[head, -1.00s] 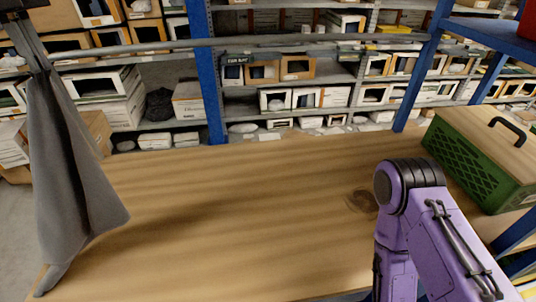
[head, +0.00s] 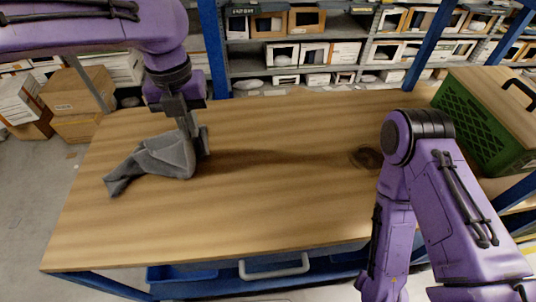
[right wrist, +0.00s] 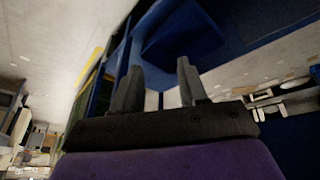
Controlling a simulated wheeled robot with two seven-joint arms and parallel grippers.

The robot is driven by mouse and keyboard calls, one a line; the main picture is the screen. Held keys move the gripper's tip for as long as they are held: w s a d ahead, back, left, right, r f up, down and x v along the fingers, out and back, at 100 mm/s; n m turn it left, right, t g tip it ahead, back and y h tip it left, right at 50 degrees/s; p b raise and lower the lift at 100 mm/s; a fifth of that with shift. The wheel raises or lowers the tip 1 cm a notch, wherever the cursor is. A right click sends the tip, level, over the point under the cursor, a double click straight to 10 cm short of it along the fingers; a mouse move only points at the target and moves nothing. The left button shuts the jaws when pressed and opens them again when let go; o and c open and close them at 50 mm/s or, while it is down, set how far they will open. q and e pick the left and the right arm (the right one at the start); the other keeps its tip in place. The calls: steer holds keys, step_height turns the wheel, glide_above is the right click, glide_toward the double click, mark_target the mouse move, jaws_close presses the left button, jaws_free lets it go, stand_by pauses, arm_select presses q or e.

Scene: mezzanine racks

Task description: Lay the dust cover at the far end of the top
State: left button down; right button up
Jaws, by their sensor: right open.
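The grey dust cover (head: 155,162) lies bunched and folded on the left part of the wooden top (head: 270,205), its loose end pointing left. My left gripper (head: 190,130) points down at the cover's right part, with its fingertips in the raised cloth, and it looks shut on it. The fingertips are partly hidden by the cloth. My right gripper (right wrist: 158,88) is open and empty in the right wrist view, with the two dark fingers apart. In the head view my right arm stands at the right front of the top and its gripper does not show.
A green crate (head: 487,120) with a wooden lid and black handle stands at the right end. A dark round mark (head: 367,157) is on the top. Racks with boxes (head: 300,52) stand behind. A blue drawer with a grey handle (head: 274,266) is below. The middle is clear.

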arm_select(q)
steer(key=w+a+f+p, duration=0.1)
steer(key=w+a+f, duration=0.1)
steer(key=a+f, duration=0.2)
steer(key=w+a+f+p, duration=0.1)
steer(key=w+a+f, duration=0.1)
steer(key=a+f, duration=0.2)
steer(key=w+a+f+p, duration=0.1)
steer(key=w+a+f, duration=0.1)
steer(key=a+f, duration=0.2)
steer(key=shift+w+f, duration=0.25)
steer(key=shift+f, duration=0.1)
steer(key=c, duration=0.6)
jaws_free()
